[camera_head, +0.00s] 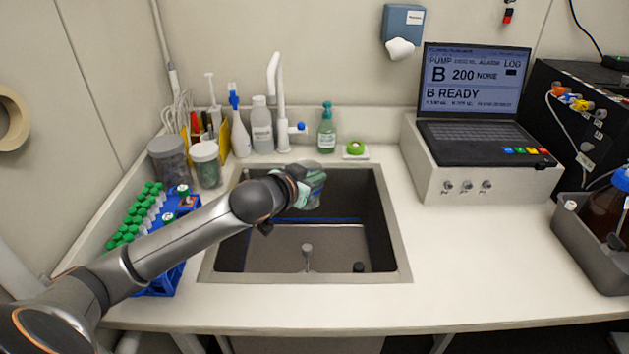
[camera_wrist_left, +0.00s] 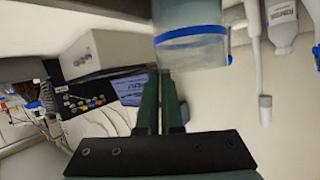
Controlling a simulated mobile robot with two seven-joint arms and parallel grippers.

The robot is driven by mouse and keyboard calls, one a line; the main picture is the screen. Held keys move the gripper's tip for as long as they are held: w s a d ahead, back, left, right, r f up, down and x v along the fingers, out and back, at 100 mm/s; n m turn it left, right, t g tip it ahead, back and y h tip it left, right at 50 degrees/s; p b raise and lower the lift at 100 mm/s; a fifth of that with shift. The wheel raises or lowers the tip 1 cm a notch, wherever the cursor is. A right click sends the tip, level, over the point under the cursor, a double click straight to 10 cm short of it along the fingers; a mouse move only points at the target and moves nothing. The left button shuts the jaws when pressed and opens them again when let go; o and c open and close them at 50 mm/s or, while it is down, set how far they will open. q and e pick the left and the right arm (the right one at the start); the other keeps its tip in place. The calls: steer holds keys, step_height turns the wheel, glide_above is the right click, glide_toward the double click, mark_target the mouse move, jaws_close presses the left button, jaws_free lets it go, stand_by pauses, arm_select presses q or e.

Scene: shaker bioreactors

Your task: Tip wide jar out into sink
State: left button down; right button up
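The wide jar (camera_head: 314,178) is a clear, greyish jar held over the back part of the sink (camera_head: 404,262). In the left wrist view the jar (camera_wrist_left: 193,50) shows as a clear body with a blue band, at the tips of the green fingers. My left gripper (camera_head: 303,192) is shut on it, and the arm crosses in from the left. The wrist view is turned over, with the bottles in it upside down. I cannot tell the jar's exact tilt or what is in it. The sink floor shows a drain post and no jar. My right gripper is not in view.
A white tap (camera_head: 281,105) stands behind the sink, with a green soap bottle (camera_head: 327,132) to its right. Left are two lidded jars (camera_head: 206,167) and a blue rack (camera_head: 160,280) of green-capped tubes. A laptop (camera_head: 478,90) sits on a box at right. The right-front counter is clear.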

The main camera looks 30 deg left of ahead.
arm_select(q)
step_height(320, 180, down, 10)
steer(key=m+t+y+b, duration=0.4)
steer(key=m+b, duration=0.5)
steer(key=m, duration=0.6)
steer(key=shift+d+f+m+y, duration=0.2)
steer(key=shift+m+y, duration=0.1)
steer(key=shift+y, duration=0.9)
steer(key=shift+r, duration=0.1)
